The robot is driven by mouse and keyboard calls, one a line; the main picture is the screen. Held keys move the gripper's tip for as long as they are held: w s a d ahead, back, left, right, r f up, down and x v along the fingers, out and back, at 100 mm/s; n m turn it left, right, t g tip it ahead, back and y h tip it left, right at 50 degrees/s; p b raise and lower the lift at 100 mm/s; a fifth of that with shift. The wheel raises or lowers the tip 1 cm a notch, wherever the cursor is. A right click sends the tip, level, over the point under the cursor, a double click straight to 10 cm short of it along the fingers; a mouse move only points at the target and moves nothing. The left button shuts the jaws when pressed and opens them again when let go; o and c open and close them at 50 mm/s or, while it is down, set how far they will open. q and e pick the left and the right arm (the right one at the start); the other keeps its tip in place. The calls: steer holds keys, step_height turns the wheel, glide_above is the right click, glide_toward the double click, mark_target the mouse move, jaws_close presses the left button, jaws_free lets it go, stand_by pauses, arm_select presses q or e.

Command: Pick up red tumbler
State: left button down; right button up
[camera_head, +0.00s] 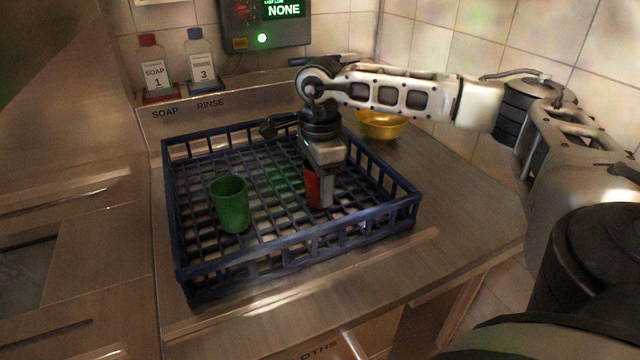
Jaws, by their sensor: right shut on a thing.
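The red tumbler (312,186) stands inside the blue rack, right of its middle. My right gripper (321,190) points down at it and is shut on it, with one finger covering part of its side. I cannot tell whether the tumbler is touching the rack floor. My left gripper is not in the view.
The blue rack (300,251) sits on a metal counter (455,205). A green tumbler (231,205) stands in its left part. A gold bowl (381,125) is behind the rack at right. Soap (154,72) and rinse (201,62) bottles stand on the back ledge.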

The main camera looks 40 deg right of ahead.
step_height(320, 180, up, 3)
steer(key=shift+r+b, duration=0.1)
steer(key=shift+b, duration=0.3)
arm_select(q)
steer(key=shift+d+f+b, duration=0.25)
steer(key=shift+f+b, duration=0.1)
steer(key=shift+b, duration=0.35)
arm_select(e)
steer(key=s+a+r, duration=0.2)
steer(key=a+r, duration=0.7)
steer(key=a, duration=0.5)
steer(key=shift+s+r, duration=0.2)
steer(key=shift+r, duration=0.15)
